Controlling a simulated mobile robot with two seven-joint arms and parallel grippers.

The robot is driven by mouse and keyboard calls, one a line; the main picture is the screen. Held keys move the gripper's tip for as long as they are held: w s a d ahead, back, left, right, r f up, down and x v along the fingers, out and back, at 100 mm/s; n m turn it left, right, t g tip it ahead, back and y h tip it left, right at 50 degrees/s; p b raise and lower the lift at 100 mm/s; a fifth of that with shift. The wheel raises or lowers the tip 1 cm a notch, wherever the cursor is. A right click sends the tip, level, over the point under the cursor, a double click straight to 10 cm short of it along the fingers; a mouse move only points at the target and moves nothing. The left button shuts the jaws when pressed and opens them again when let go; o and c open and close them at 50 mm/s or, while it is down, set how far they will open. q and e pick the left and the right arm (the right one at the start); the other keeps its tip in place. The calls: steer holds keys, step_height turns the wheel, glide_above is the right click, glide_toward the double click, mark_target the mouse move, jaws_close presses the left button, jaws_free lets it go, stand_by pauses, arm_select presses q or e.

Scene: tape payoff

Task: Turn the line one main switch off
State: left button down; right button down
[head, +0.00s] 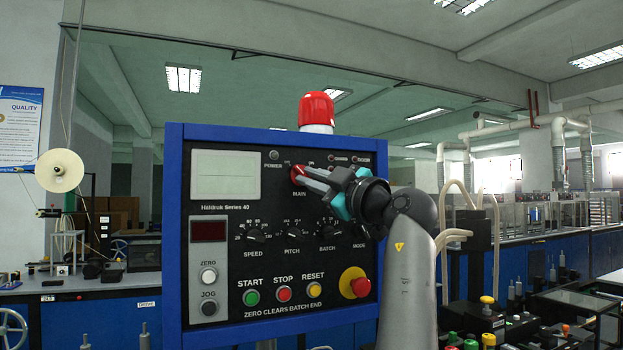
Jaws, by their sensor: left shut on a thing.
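The main switch (297,172) is a red rotary knob above the label MAIN on the black face of the blue-framed control panel (225,260). My left gripper (305,175) reaches it from the right and is shut on it. The fingers hide part of the knob and some of the position marks, so I cannot tell which position it points to. The POWER lamp (274,155) to its left looks dark. My right gripper is not in view.
Below are black dials for speed (255,236), pitch (292,233) and batch (328,231). A red emergency button (358,284) on a yellow base sits close to my arm. START (251,298), STOP (284,294) and RESET (315,290) buttons line the bottom. A red beacon (316,108) tops the panel.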

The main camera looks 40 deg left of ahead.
arm_select(q)
steer(key=c, duration=0.9)
jaws_free()
steer(key=b+v, duration=0.1)
steer(key=v, duration=1.4)
steer(key=shift+d, duration=0.1)
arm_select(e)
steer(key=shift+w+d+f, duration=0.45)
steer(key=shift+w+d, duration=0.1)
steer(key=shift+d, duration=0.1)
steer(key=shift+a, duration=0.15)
